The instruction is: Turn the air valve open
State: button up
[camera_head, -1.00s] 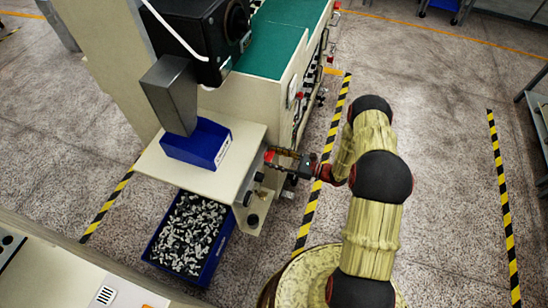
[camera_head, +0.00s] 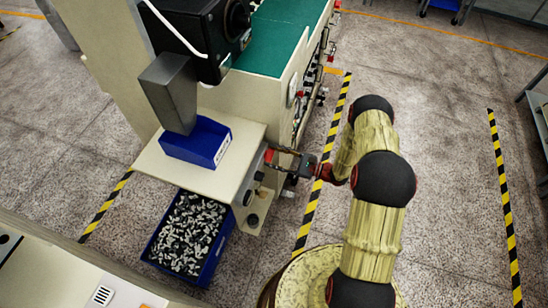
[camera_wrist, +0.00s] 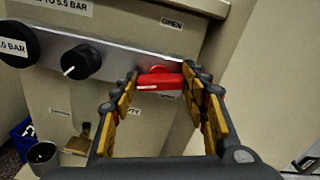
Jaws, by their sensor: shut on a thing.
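The air valve has a red handle (camera_wrist: 161,82) on the machine's side panel. In the wrist view the handle lies about level, below a label reading OPEN (camera_wrist: 172,23). My gripper (camera_wrist: 160,76) has one finger at each end of the handle and is shut on it. In the head view my gripper (camera_head: 276,152) reaches the panel from the right, and a small red spot of the valve (camera_head: 268,156) shows at its tips. A smaller label under the handle is partly hidden and unreadable.
A black knob (camera_wrist: 81,62) and a gauge (camera_wrist: 17,45) sit left of the valve. A brass fitting (camera_wrist: 79,139) is lower down. A blue bin of parts (camera_head: 188,233) stands on the floor below. Open floor lies right of the machine.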

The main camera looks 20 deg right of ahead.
jog(key=shift+s+a+f+n+b, duration=0.15)
jog(key=shift+n+b, duration=1.35)
jog(key=shift+n, duration=2.1)
jog(key=shift+d+f+n+b, duration=0.1)
jog(key=shift+n+b, duration=1.35)
jog(key=shift+n, duration=2.15)
jog(key=o, duration=1.1)
jog(key=shift+c, duration=0.2)
jog(key=shift+o, duration=0.5)
jog(key=v, duration=1.2)
